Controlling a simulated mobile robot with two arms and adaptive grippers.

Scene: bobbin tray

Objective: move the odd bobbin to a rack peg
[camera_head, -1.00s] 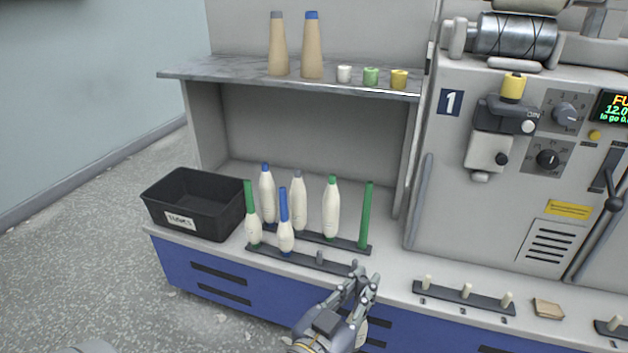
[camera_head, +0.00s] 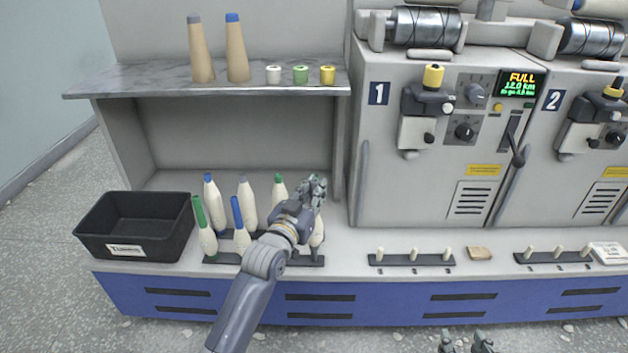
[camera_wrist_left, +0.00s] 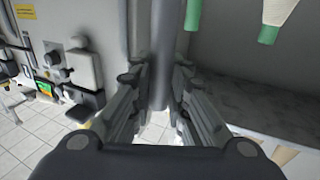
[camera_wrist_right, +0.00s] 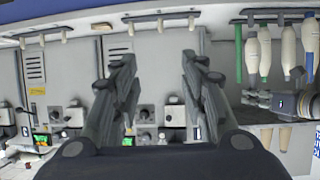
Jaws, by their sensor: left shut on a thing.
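My left gripper (camera_head: 315,188) is shut on a bobbin (camera_head: 317,234) over the right end of the bobbin racks. The bobbin's white body hangs below the fingers; its tip is hidden in the head view. A grey shaft (camera_wrist_left: 160,55) shows between the fingers in the left wrist view. The front rack (camera_head: 222,259) carries a green-tipped bobbin (camera_head: 205,232) and a blue-tipped bobbin (camera_head: 240,230). Behind stand blue-tipped (camera_head: 214,205), grey-tipped (camera_head: 246,205) and green-tipped (camera_head: 279,187) bobbins. A bare green tube (camera_wrist_right: 239,55) shows in the right wrist view. My right gripper (camera_wrist_right: 157,85) is open and empty.
A black bin (camera_head: 135,253) stands left of the racks. A shelf (camera_head: 150,82) overhead holds two tan cones and three small spools. Machine 1 (camera_head: 400,190) stands to the right. A short rack with pale pegs (camera_head: 400,260) and a wooden block (camera_head: 479,253) lie before it.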

